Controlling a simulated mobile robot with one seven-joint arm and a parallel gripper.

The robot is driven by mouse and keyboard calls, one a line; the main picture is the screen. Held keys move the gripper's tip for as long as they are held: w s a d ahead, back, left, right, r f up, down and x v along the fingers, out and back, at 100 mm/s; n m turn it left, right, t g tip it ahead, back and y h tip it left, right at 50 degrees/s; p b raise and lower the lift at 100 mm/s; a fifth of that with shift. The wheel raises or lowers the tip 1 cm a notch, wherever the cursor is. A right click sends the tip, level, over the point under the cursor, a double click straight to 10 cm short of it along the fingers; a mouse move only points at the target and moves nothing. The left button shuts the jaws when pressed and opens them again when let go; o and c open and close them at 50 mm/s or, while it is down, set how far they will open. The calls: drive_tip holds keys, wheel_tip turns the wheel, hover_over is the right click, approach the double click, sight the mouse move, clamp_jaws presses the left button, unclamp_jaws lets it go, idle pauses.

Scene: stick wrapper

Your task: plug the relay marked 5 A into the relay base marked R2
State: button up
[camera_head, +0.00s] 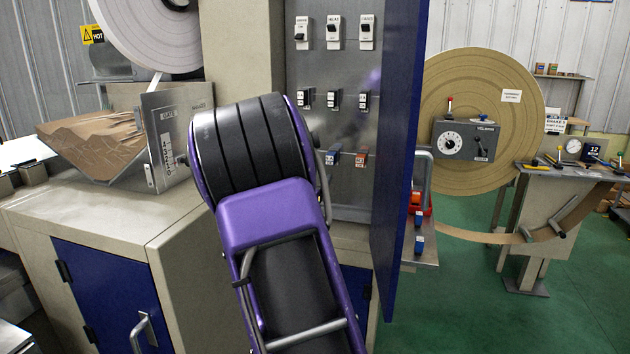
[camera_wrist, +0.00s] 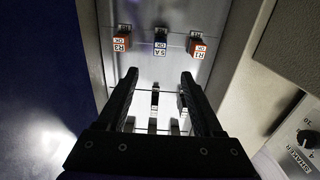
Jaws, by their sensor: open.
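In the wrist view the relay marked 5 A (camera_wrist: 160,48), with a blue body, sits in the middle position of a row of three on the metal panel. A red relay (camera_wrist: 122,44) stands on its left and another red relay (camera_wrist: 198,48) on its right. The mark R2 is not readable in either view; the middle base (camera_wrist: 161,30) shows only partly behind the 5 A relay. My gripper (camera_wrist: 160,75) is open and empty, its fingertips short of the row and to either side of the 5 A relay's line. In the head view my arm hides the gripper.
The head view shows the panel (camera_head: 346,112) with rows of switches above the relays. The open blue door (camera_head: 396,150) stands close on the right. A beige wall (camera_wrist: 240,60) borders the panel in the wrist view.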

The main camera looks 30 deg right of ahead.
drive_tip(key=c, duration=0.4)
drive_tip(key=shift+w+d+m, duration=0.1)
drive_tip(key=shift+d+m, duration=0.05)
drive_tip(key=shift+m, duration=0.35)
drive_tip(key=shift+c, duration=1.2)
drive_tip(key=m, duration=0.1)
drive_tip(key=w+d+m+b, duration=0.1)
drive_tip(key=m, duration=0.1)
drive_tip(key=shift+f+b, duration=0.2)
drive_tip(key=shift+b, duration=0.1)
clamp_jaws()
drive_tip(key=m+b, duration=0.3)
drive_tip(key=m, duration=0.9)
approach(330, 161)
drive_tip(key=x, duration=0.2)
drive_tip(key=p+x, duration=0.2)
drive_tip(key=x, duration=0.1)
drive_tip(key=shift+w+d+r, duration=0.1)
drive_tip(key=shift+w+r, duration=0.1)
drive_tip(key=shift+w+d+f+p, duration=0.1)
drive_tip(key=shift+w+d+p, duration=0.25)
drive_tip(key=shift+d+p, duration=0.1)
